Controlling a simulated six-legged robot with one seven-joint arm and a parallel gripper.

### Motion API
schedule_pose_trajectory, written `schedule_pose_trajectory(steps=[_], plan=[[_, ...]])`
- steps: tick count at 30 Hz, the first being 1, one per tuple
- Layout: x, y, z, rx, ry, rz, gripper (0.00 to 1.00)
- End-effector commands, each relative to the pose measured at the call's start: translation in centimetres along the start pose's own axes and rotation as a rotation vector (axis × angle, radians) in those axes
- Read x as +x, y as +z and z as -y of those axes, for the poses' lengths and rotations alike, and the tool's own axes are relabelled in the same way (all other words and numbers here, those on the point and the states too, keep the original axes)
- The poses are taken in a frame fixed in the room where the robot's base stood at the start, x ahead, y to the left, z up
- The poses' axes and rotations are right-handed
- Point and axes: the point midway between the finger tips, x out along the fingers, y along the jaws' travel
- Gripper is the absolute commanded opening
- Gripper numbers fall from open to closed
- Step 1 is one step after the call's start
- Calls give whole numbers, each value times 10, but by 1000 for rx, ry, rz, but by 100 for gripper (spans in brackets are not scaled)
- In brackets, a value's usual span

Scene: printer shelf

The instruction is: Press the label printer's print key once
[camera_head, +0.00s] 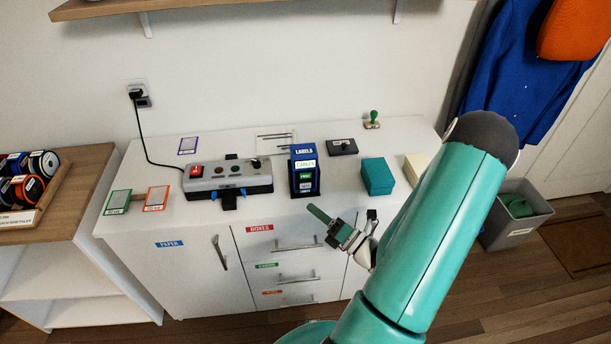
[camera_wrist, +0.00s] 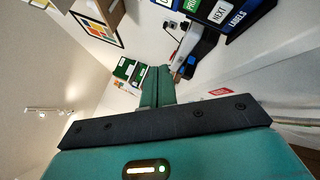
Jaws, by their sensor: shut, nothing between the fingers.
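The blue label printer (camera_head: 304,152) stands upright near the front of the white cabinet top, with "LABELS" on its head and a white label below. Its green key (camera_head: 305,184) sits on the front, with a grey key (camera_head: 305,193) under it. In the wrist view the printer (camera_wrist: 250,20) is at the top right, sideways and cut off; its key marked "NEXT" (camera_wrist: 219,12) and part of the green key (camera_wrist: 191,4) show. My gripper (camera_head: 319,213) is shut and empty, in front of and below the printer, apart from it. Its closed fingers (camera_wrist: 157,86) show in the wrist view.
Left of the printer is a grey box (camera_head: 230,177) with a red switch and a cord to the wall. A teal box (camera_head: 378,176), black pad (camera_head: 342,147) and green-handled stamp (camera_head: 373,119) stand to the right. Drawer handles (camera_head: 297,245) stick out below the top.

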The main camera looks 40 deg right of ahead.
Motion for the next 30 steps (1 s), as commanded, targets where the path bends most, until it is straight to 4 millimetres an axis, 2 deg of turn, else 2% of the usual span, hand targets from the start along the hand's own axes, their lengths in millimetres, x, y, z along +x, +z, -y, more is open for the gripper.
schedule_pose_trajectory(steps=[7,21,30], plan=[[11,8,8,-2,2,-1,0],[54,39,38,-3,2,-3,0],[63,45,45,-1,0,-2,0]])
